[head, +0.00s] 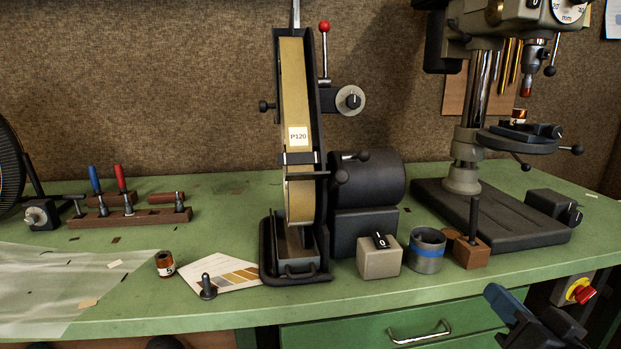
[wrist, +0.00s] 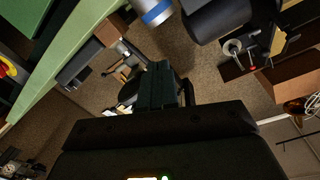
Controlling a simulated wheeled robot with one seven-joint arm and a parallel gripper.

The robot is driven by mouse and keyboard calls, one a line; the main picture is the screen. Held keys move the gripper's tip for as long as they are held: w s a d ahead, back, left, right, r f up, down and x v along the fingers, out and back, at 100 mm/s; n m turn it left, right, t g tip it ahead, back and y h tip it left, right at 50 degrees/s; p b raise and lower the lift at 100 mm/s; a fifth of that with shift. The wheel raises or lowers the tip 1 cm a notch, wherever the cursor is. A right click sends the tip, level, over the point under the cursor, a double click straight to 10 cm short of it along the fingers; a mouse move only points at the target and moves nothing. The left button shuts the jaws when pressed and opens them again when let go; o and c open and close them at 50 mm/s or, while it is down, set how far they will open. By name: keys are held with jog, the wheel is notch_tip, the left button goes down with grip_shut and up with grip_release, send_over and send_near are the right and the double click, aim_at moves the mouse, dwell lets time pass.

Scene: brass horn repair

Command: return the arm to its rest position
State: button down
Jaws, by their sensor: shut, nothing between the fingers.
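My gripper (head: 520,312) shows at the lower right of the head view, in front of the bench's front edge and apart from the bench. In the wrist view my gripper's fingers (wrist: 160,88) are together with nothing between them. The green bench (head: 420,292) fills the lower part of the head view. Most of my arm lies outside the head view.
A belt sander (head: 298,150) stands mid-bench and a drill press (head: 465,120) at right. A grey block with a switch (head: 378,260), a blue-banded cup (head: 427,253) and a wooden block (head: 471,252) sit near the front edge. A red stop button (head: 583,292) is beside my gripper.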

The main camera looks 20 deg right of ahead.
jog(key=s+a+f+n+g+y, duration=0.1)
jog(key=s+a+f+n, duration=0.1)
jog(key=s+a+f, duration=0.5)
jog(key=s+a+n+y, duration=0.2)
jog(key=s+a, duration=0.4)
jog(key=s, duration=0.3)
jog(key=s+a+f+n+y, duration=0.1)
jog(key=s+a+n+y, duration=0.1)
jog(key=s+a+n, duration=0.3)
jog(key=s+a, duration=0.1)
jog(key=s, duration=0.3)
jog(key=shift+s+g+y, duration=0.2)
jog(key=shift+g+y, duration=0.2)
